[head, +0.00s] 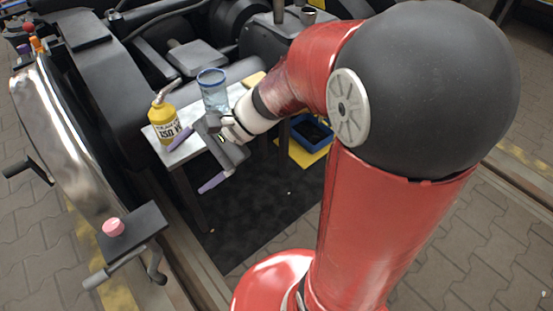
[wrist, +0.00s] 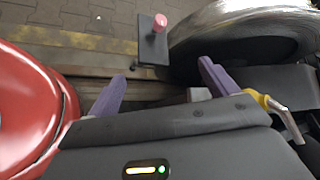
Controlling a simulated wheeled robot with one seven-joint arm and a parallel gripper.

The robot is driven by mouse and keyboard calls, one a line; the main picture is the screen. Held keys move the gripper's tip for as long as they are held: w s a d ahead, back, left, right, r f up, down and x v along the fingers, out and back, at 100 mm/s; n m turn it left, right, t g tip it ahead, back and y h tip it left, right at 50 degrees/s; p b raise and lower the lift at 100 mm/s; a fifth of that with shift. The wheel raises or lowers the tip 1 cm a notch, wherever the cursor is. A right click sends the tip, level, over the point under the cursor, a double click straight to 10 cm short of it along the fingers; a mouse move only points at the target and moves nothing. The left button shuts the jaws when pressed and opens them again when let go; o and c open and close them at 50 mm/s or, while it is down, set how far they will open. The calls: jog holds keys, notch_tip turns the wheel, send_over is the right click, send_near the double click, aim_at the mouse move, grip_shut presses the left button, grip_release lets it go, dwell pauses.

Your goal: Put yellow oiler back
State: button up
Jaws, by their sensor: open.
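The yellow oiler (head: 163,122), with a pale angled spout and a dark label, stands upright at the left end of a small light bench (head: 188,113) in the head view. My gripper (head: 196,162) is open and empty at the bench's front side, to the right of the oiler. One purple finger reaches close to the oiler's lower right; I cannot tell if they touch. In the wrist view, my gripper (wrist: 160,85) shows both purple fingers spread with nothing between them. Part of the oiler (wrist: 261,98) and its spout show beyond the right finger; the rest is hidden.
A clear blue-rimmed jar (head: 213,92) stands on the bench behind my gripper. A blue tray (head: 318,142) is on a yellow surface (head: 302,153) lower right of the bench. A pink knob (head: 113,228) tops a dark box at left. Dark bogie parts crowd the back.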

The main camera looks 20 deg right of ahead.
jog(key=s+d+r+n+t+h, duration=0.2)
jog(key=s+d+n+h, duration=0.3)
jog(key=d, duration=0.1)
jog(key=s+d+r+n+t+h, duration=0.2)
jog(key=s+d+r+n+h, duration=0.1)
jog(key=s+d+n+h, duration=0.2)
jog(key=d+h, duration=0.1)
jog(key=d, duration=0.1)
jog(key=shift+s+d+n+t, duration=0.25)
jog(key=shift+d+n+t, duration=0.05)
